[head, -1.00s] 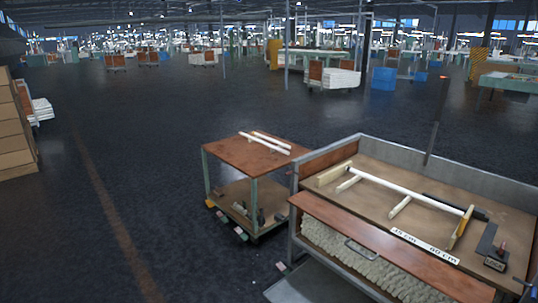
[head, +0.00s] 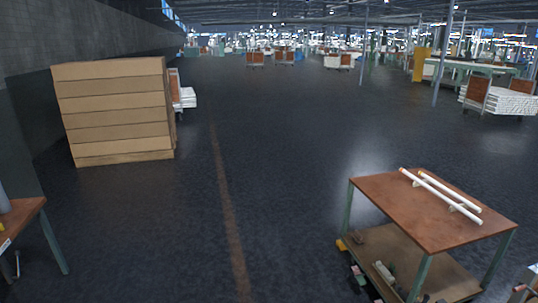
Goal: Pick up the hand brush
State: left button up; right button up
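I cannot make out a hand brush in the head view. A small cart (head: 390,188) with a brown top and green legs stands at the lower right. White tubes (head: 440,192) lie on its top. Its lower shelf (head: 385,248) carries several small items too small to name surely. Neither of my grippers is in view.
A tall stack of brown boxes (head: 115,110) stands at the left by the dark wall. A corner of a brown table (head: 18,215) shows at the lower left edge. The dark floor (head: 285,190) between the boxes and the cart is clear.

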aim_at(358, 237)
jog(key=i+z, duration=0.25)
jog(key=i, duration=0.2)
jog(key=i+j+z, duration=0.2)
jog(key=i, duration=0.25)
jog(key=i+j+z, duration=0.25)
jog(key=i, duration=0.2)
jog(key=i+j+z, duration=0.2)
jog(key=i+j, duration=0.15)
jog(key=i, duration=0.05)
